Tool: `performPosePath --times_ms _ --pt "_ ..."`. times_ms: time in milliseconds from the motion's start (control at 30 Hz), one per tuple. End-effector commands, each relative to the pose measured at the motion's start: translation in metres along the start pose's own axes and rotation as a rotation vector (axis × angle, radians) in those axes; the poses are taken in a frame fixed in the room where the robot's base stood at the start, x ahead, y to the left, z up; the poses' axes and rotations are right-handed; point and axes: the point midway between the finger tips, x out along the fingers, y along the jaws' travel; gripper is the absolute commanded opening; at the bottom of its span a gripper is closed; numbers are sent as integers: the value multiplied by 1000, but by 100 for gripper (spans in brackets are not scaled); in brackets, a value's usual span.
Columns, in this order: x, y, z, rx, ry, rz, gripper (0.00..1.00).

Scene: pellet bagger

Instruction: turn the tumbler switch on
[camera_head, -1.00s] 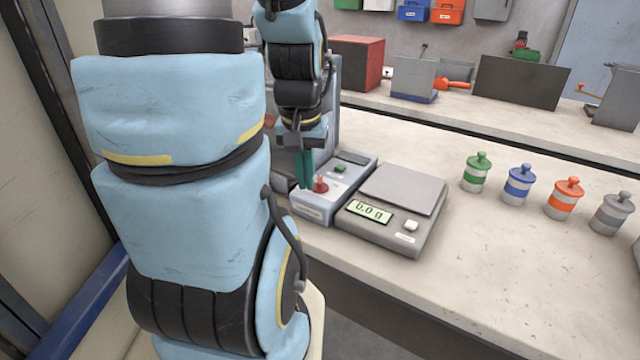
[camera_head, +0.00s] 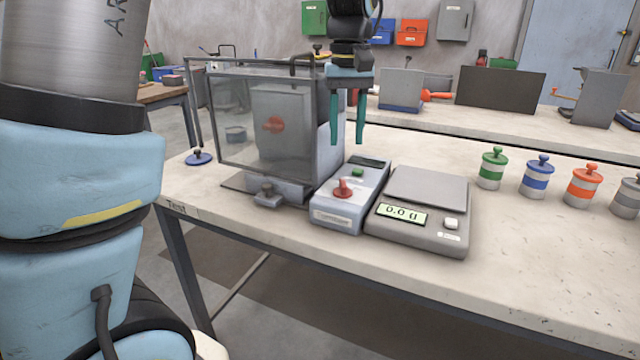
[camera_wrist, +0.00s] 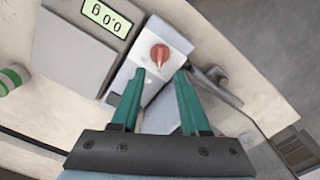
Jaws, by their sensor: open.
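A small grey control box (camera_head: 327,214) stands on the bench and carries a red switch (camera_head: 342,189) on a light panel, with a green button (camera_head: 358,172) behind it. The switch also shows in the wrist view (camera_wrist: 160,54), its narrow lever pointing toward my fingers. I cannot tell its on or off position. My gripper (camera_head: 347,141) hangs above and behind the box, its green fingers apart and empty. In the wrist view my gripper (camera_wrist: 157,76) has the switch just beyond and between its fingertips, without visible contact.
A clear-walled cabinet (camera_head: 232,135) with a red knob inside stands left of the box. A scale (camera_head: 415,230) reading 0.0 g sits close on the right. Several lidded jars stand farther right, including a green one (camera_head: 491,168). The front bench strip is clear.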

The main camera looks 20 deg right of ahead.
Motion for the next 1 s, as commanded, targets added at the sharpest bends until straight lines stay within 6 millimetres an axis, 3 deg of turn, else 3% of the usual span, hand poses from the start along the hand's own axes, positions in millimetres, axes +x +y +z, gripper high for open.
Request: performPosePath --times_ms 400,600,1000 --pt "70 -2 1 0 -4 -2 45" --pt "95 -2 1 -1 -4 -1 45" --pt "104 -2 0 0 -1 1 45"
